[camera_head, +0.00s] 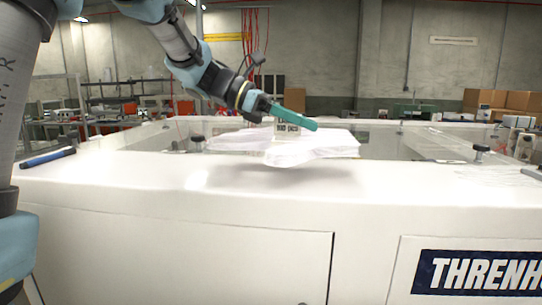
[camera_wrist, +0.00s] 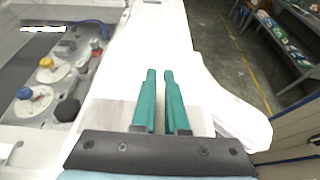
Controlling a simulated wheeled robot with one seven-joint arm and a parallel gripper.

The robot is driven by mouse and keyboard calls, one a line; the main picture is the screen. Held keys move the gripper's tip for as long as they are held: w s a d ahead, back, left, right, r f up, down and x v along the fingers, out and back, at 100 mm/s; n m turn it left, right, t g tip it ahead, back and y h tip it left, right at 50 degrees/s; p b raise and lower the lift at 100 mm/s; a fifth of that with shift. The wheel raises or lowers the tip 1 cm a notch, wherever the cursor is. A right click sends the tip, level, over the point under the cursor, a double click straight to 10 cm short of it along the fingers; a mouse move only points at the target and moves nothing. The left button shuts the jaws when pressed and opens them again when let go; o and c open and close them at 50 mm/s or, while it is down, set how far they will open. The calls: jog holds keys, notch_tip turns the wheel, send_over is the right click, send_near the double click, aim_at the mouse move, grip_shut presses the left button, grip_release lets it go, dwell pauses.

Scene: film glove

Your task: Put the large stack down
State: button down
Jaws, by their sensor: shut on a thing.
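The large stack (camera_head: 318,148) is a flat, white, layered bundle in the middle of the head view. My gripper (camera_head: 308,123) has teal fingers and is shut on it from above. A shadow lies on the white top below the stack, so it appears to hang a little above the surface. In the wrist view my gripper (camera_wrist: 160,76) has its two fingers close together, with a narrow gap. A white bulging part of the stack (camera_wrist: 232,108) shows right of the fingers. The exact grip between the fingertips is hard to make out.
The white machine top (camera_head: 120,180) is broad and mostly bare in front. A dark blue marker (camera_head: 47,158) lies at left. Black knobs (camera_head: 198,143) stand behind. In the wrist view, a panel with a blue knob (camera_wrist: 24,93) is at left.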

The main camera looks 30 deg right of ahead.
aim_at(259, 135)
jog(key=shift+f+p, duration=0.65)
jog(key=shift+f, duration=2.75)
jog(key=c, duration=0.9)
grip_release()
jog(key=shift+c, duration=0.2)
jog(key=b+v, duration=0.3)
jog(key=v, duration=0.9)
jog(key=shift+r, duration=0.1)
